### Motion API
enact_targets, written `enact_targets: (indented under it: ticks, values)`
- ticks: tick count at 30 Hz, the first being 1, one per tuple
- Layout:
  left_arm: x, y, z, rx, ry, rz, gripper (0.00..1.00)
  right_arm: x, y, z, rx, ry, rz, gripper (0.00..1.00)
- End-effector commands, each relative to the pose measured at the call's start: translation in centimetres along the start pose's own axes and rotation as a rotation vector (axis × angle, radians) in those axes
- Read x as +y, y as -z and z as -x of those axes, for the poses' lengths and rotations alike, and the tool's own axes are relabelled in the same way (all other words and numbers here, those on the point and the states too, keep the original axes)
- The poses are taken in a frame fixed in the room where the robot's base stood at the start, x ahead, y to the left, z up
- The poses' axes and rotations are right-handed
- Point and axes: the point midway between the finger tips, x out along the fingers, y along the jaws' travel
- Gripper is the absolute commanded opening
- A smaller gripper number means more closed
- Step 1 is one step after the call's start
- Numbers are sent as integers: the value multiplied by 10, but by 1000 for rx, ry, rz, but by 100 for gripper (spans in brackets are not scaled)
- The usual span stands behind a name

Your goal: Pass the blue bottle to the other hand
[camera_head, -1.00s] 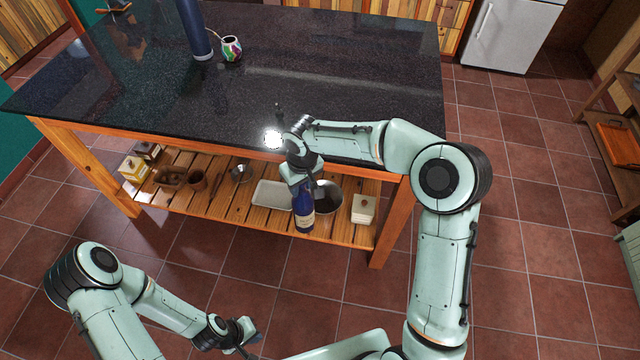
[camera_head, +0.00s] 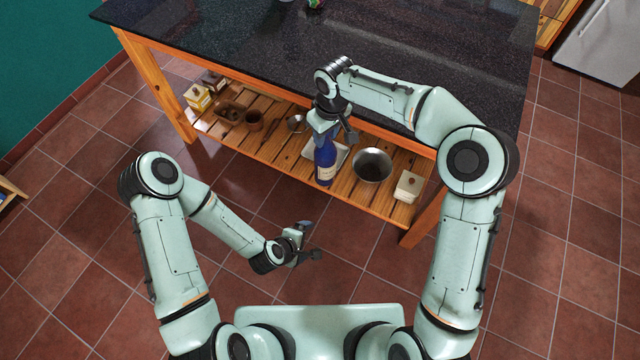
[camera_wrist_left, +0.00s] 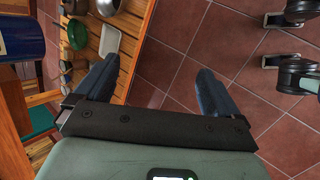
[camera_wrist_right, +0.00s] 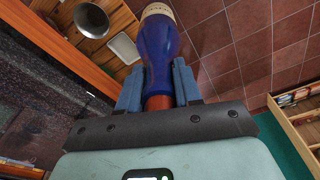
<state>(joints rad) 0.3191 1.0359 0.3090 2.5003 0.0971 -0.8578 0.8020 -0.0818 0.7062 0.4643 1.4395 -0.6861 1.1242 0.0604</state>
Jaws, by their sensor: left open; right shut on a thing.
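The blue bottle (camera_head: 325,161) has a cream label and hangs from my right gripper (camera_head: 326,128), in front of the table's lower shelf. In the right wrist view the bottle (camera_wrist_right: 157,52) is between the fingers of my right gripper (camera_wrist_right: 158,88), which are shut on its reddish neck. Its base points away from the gripper. My left gripper (camera_head: 308,240) is open and empty, lower in the head view and apart from the bottle. Its spread fingers also show in the left wrist view (camera_wrist_left: 152,85). A blue curved part of the bottle (camera_wrist_left: 20,38) shows at that view's left edge.
The black-topped table (camera_head: 230,45) stands ahead, with a slatted wooden shelf (camera_head: 272,147) below. The shelf holds a metal pot (camera_head: 372,165), a cream box (camera_head: 408,186), a yellow box (camera_head: 197,97) and small bowls. The tiled floor between my arms is clear.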

Motion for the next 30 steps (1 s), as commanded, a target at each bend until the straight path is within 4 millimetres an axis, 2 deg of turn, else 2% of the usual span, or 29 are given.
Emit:
enact_targets:
  ticks: [3, 9, 15, 18, 23, 26, 30]
  values:
    - [40, -15, 6, 11, -144, 281, 97, 0, 1, 2, 5, -1, 0, 0]
    - [103, -33, 29, -41, -388, 780, 97, 0, 1, 2, 5, -1, -1, 0]
    - [148, -41, 60, -158, -581, 1199, 97, 0, 1, 2, 5, -1, -1, 0]
    - [160, -42, 72, -208, -642, 1338, 97, 0, 1, 2, 5, -1, -1, 0]
    - [170, -42, 82, -257, -691, 1450, 97, 0, 1, 2, 5, -1, -1, 0]
    - [175, -40, 79, -264, -700, 1468, 97, 0, 1, 2, 5, -1, -1, 0]
    - [186, -35, 64, -263, -700, 1468, 97, 0, 1, 2, 5, -1, -1, 0]
